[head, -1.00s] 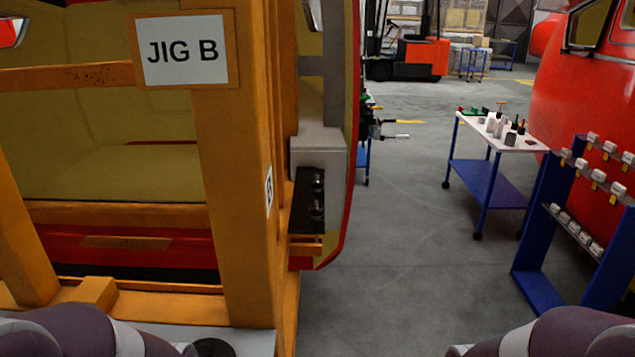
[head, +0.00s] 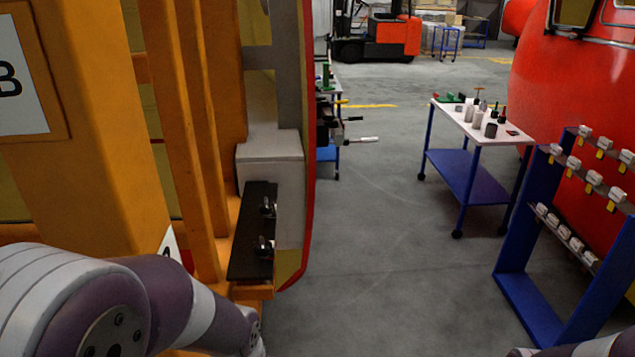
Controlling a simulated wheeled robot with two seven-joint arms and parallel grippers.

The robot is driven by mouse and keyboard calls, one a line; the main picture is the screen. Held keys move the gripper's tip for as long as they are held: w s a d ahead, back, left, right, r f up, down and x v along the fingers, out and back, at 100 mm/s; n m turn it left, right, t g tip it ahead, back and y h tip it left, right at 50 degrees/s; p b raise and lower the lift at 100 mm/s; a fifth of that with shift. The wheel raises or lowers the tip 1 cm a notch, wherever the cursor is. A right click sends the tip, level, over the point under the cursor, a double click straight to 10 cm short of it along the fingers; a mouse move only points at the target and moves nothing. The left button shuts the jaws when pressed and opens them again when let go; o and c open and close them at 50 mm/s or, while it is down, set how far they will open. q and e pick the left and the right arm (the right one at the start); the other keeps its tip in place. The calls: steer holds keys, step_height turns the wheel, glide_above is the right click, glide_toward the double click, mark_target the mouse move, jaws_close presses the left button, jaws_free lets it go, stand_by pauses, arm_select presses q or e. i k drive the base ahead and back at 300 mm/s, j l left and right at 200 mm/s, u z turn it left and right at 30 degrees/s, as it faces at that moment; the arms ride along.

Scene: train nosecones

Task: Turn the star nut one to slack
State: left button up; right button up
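A black plate (head: 245,250) is fixed to the side of the orange jig, below a grey box. Two small dark knobs stick out of it, an upper knob (head: 267,206) and a lower knob (head: 263,245). They may be star nuts, but they are too small for me to tell their shape, which is number one, or whether either is tight or slack. My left arm crosses the lower left, in front of the jig and below the plate. Only a bit of my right arm shows at the bottom right edge. Neither gripper is in view.
The orange jig frame (head: 85,190) fills the left side. A grey box (head: 270,165) sits above the plate. A trolley (head: 480,130) with bottles and tools and a blue rack (head: 530,255) stand at right. The grey floor between is clear.

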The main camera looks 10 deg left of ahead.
mark_target(266, 212)
steer(key=i+l+u, duration=0.1)
steer(key=i+u, duration=0.15)
steer(key=i, duration=0.2)
steer(key=i+l+u, duration=0.3)
steer(key=i, duration=0.15)
steer(key=i+l+u, duration=0.25)
steer(key=i, duration=0.2)
steer(key=i+l+u, duration=0.2)
steer(key=u, duration=0.2)
steer(key=i+l+u, duration=0.45)
steer(key=l+u, duration=0.3)
steer(key=i+l+u, duration=0.15)
steer(key=l+u, duration=0.2)
